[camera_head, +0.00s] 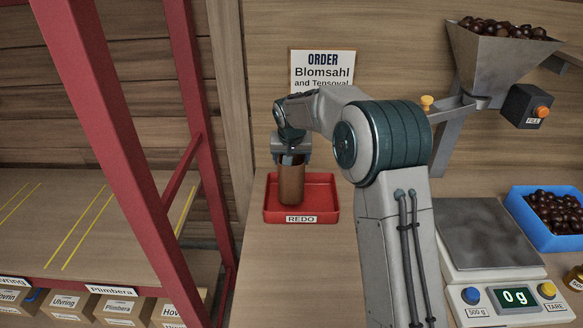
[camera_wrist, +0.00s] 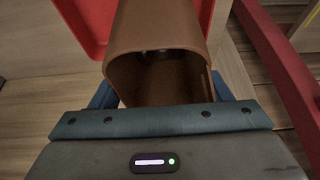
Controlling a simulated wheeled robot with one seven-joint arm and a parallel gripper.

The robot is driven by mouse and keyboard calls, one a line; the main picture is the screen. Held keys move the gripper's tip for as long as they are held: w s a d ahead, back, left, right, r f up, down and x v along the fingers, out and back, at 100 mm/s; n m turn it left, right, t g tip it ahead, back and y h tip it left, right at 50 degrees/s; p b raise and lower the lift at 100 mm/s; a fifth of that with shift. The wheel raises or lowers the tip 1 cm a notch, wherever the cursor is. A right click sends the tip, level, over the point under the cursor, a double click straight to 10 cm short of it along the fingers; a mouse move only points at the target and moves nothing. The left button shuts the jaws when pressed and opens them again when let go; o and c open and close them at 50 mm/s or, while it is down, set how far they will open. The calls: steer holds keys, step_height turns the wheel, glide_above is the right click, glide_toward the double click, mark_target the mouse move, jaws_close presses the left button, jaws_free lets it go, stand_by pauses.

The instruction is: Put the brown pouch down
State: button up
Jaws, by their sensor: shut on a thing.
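The brown pouch (camera_head: 291,187) is upright in my gripper (camera_head: 291,158), in the head view. My gripper is shut on its upper part from above. The pouch appears in front of the red tray labelled REDO (camera_head: 324,200); whether its bottom touches the tray floor I cannot tell. In the wrist view the brown pouch (camera_wrist: 160,35) fills the upper middle, its open end facing the camera, with dark contents partly visible inside. A part of the red tray (camera_wrist: 88,22) shows behind it there.
A scale (camera_head: 488,240) reading 0 g stands at the right. A blue bin of chestnuts (camera_head: 515,207) and a metal hopper (camera_head: 480,55) are beyond it. A red-framed shelf (camera_head: 120,150) with labelled boxes stands at the left. The counter before the tray is clear.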

steer(key=shift+f+p, duration=0.4)
steer(key=shift+f, duration=1.55)
steer(key=shift+f, duration=0.2)
steer(key=o, duration=1.6)
steer(key=shift+r, duration=0.1)
steer(key=shift+r, duration=0.1)
steer(key=b+v, duration=0.2)
steer(key=v, duration=1)
steer(key=s+d+r, duration=0.2)
steer(key=s+d, duration=0.4)
steer(key=s, duration=0.3)
steer(key=s+d+r, duration=0.2)
steer(key=s+d, duration=0.3)
steer(key=s, duration=0.4)
steer(key=s+d+f, duration=0.2)
steer(key=s+f, duration=0.1)
steer(key=s, duration=0.6)
steer(key=s+d+f+g, duration=0.1)
steer(key=s+d+f, duration=0.1)
steer(key=s, duration=0.6)
steer(key=shift+s+d+f+g, duration=0.3)
steer(key=shift+s+d+f, duration=0.1)
steer(key=shift+d, duration=0.3)
